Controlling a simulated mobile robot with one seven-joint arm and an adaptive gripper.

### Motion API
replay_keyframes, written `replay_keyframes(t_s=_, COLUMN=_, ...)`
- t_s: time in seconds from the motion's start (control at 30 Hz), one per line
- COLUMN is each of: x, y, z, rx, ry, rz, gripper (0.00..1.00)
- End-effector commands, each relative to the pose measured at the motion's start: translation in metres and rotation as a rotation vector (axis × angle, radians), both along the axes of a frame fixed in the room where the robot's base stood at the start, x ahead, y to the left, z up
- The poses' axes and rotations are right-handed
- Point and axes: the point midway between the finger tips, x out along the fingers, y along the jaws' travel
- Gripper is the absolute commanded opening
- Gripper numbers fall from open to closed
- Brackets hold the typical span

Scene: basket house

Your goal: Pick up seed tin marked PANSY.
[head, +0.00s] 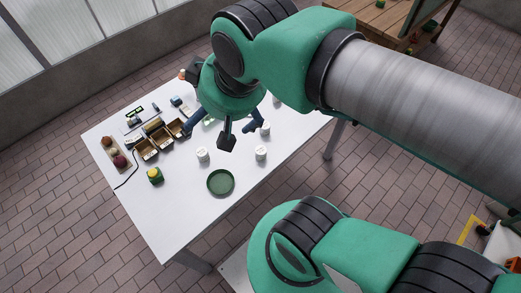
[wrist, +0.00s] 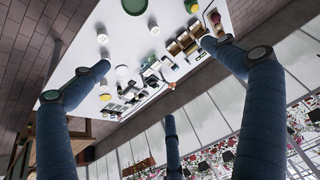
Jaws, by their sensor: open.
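Several small white tins stand on the white table (head: 180,215). In the head view one tin (head: 202,154) is left of my gripper's lower finger, one (head: 261,152) is right of it, and another (head: 265,128) is partly behind a finger. The wrist view shows white tins (wrist: 102,38), (wrist: 121,71) and (wrist: 155,31). Their labels are too small to read, so I cannot tell which is PANSY. My gripper (head: 222,128) is open and empty above the table, its blue fingers spread wide. The arm hides part of the table's far side.
A round green dish (head: 220,182) lies near the front edge. A yellow-topped green object (head: 155,175) is at the left. Open brown boxes (head: 147,149) and a tray of round items (head: 117,155) stand behind it. The table's front left is clear.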

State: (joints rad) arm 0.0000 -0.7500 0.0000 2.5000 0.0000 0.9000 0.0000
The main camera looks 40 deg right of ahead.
Motion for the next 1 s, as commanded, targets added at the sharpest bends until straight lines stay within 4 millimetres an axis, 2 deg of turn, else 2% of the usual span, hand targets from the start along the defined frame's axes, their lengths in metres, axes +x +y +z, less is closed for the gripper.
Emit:
replay_keyframes(t_s=0.33, x=0.0000, y=0.0000, z=0.0000, rx=0.000, ry=0.000, rz=0.000, gripper=1.00)
replay_keyframes(t_s=0.53, x=0.0000, y=0.0000, z=0.0000, rx=0.000, ry=0.000, rz=0.000, gripper=0.60)
replay_keyframes(t_s=1.0, x=0.0059, y=-0.0038, z=-0.0052, rx=-0.009, ry=0.013, rz=0.004, gripper=0.60)
